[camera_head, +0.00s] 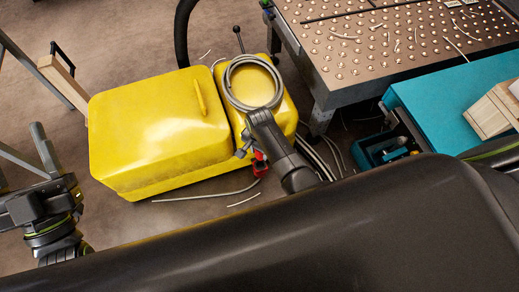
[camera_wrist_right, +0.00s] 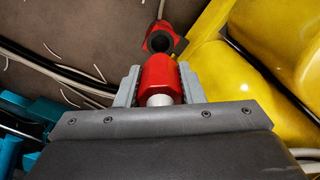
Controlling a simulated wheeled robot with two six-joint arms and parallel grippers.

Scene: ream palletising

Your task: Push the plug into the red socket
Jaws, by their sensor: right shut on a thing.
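In the wrist view my right gripper (camera_wrist_right: 158,88) is shut on a red plug (camera_wrist_right: 157,72) with a pale collar at its near end; a grey finger lies on each side. Just beyond the plug's far end is the red socket (camera_wrist_right: 167,27), with a dark round opening facing the plug. The plug does not look inside the opening; the exact gap cannot be told. In the head view my right gripper (camera_head: 246,150) is beside the yellow machine, near a red part (camera_head: 260,167), partly hidden by my arm. My left gripper (camera_head: 40,150) is at the left edge, away from these; its jaw opening is unclear.
The yellow machine (camera_head: 155,125) stands close beside the right gripper, with a coiled grey hose (camera_head: 231,82) on top. Loose cables (camera_head: 205,195) lie on the floor. A studded metal table (camera_head: 400,45) and teal surface (camera_head: 440,100) are at right. Floor at left is mostly clear.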

